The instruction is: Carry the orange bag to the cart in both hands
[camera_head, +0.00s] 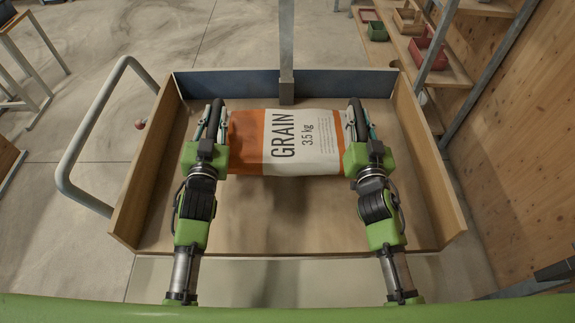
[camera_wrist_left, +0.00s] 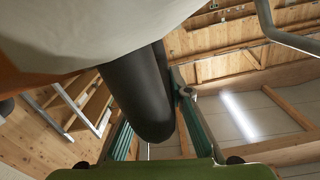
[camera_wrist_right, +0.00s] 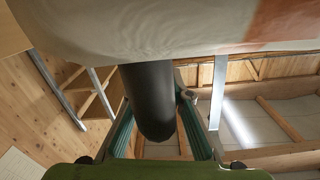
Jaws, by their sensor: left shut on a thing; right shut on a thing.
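The orange and white bag (camera_head: 291,146), marked GRAIN 3.5 kg, lies level between my two grippers, over the wooden cart bed (camera_head: 290,222). I cannot tell whether it touches the bed. My left gripper (camera_head: 216,122) is shut on the bag's left end, and my right gripper (camera_head: 355,122) is shut on its right end. In the left wrist view the bag's underside (camera_wrist_left: 90,25) fills the top left, above a dark finger. In the right wrist view the bag (camera_wrist_right: 190,25) spans the top.
The cart has a low blue back wall (camera_head: 240,83), wooden side walls (camera_head: 427,160) and a grey handle (camera_head: 85,130) at left. A grey post (camera_head: 286,45) stands at the back. Shelves with bins (camera_head: 428,52) are at the back right. The bed's front is clear.

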